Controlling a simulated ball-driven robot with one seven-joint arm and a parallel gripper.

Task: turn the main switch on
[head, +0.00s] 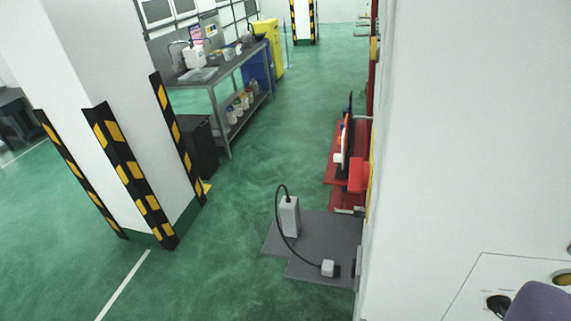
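A light panel (476,293) with a thin dark outline is set in the white surface at the bottom right of the head view. It carries a dark round knob (498,305), which may be the main switch; its setting is too small to read. A yellowish round part (562,278) shows at the right edge and is cut off. A smooth purple-grey shape (541,303) covers part of the panel beside the dark knob. It may be part of my gripper; no pair of fingertips shows, and I cannot tell whether it touches the panel.
A white pillar (75,60) with black-and-yellow guards stands at the left. A workbench (228,68) is at the back. A grey device (289,217) with a cable stands on a grey mat (325,238). Red shelving (333,165) lines the right wall. Green floor between is clear.

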